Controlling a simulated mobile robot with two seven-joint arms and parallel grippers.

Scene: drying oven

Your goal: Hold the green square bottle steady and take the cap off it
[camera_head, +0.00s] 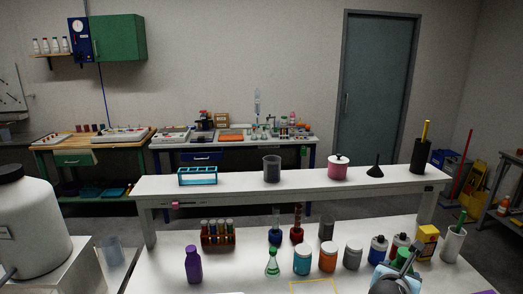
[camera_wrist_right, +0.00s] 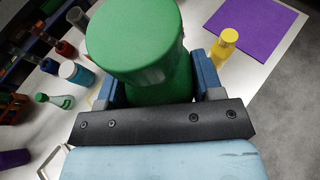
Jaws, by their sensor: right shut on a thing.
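The green bottle (camera_wrist_right: 138,40) fills the upper middle of the right wrist view, with a wide round green top and a narrower green part below it. I cannot make out a square body or tell cap from bottle there. My right gripper (camera_wrist_right: 158,84) has its blue fingers on both sides of the narrower green part and is shut on it. In the head view my right gripper (camera_head: 402,264) is at the lower right edge, with a little green showing at it. My left gripper is in neither view.
Along the bench stand a purple bottle (camera_head: 193,264), a tube rack (camera_head: 217,233), a conical flask (camera_head: 272,264), several jars and a yellow box (camera_head: 427,240). A raised shelf (camera_head: 225,184) runs behind them. A yellow bottle (camera_wrist_right: 228,42) and purple mat (camera_wrist_right: 248,27) are near my right gripper.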

